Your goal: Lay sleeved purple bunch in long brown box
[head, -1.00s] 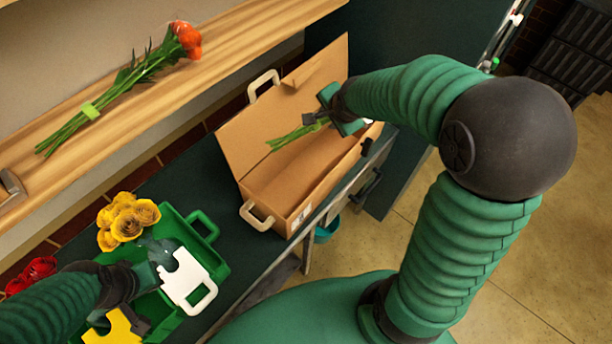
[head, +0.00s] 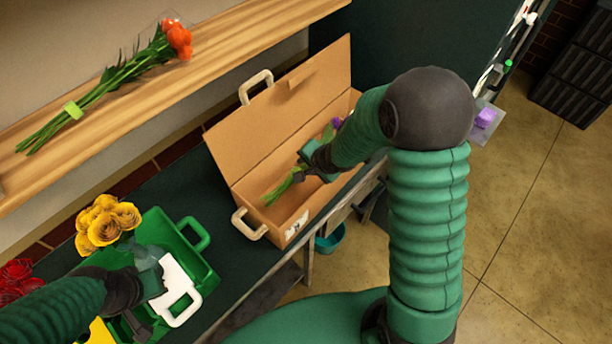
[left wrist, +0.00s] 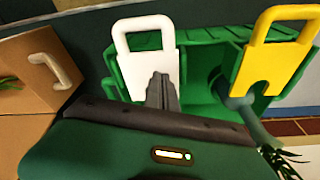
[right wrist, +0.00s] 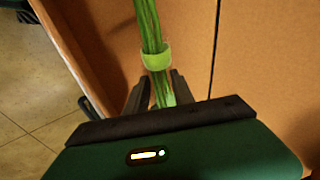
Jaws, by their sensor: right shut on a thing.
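The long brown box (head: 297,221) stands on the dark bench with its lid raised. My right gripper (head: 308,160) is in its opening, shut on the stems of the purple bunch (head: 281,189). The purple blooms point to the box's far end, partly hidden by my arm. The right wrist view shows the green stems with a light green band (right wrist: 157,58) just beyond the fingers (right wrist: 157,92). I cannot tell whether the bunch touches the box floor. My left gripper (left wrist: 162,90) is shut and empty, beside a white handled panel (left wrist: 146,62) on the green caddy.
The green caddy (head: 196,232) and yellow roses (head: 107,224) are at the left, with red flowers (head: 15,274). A sleeved orange bunch (head: 112,77) lies on the wooden shelf. A clear sheet with a purple patch (head: 485,118) shows right of my arm. A teal bucket (head: 329,240) is below.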

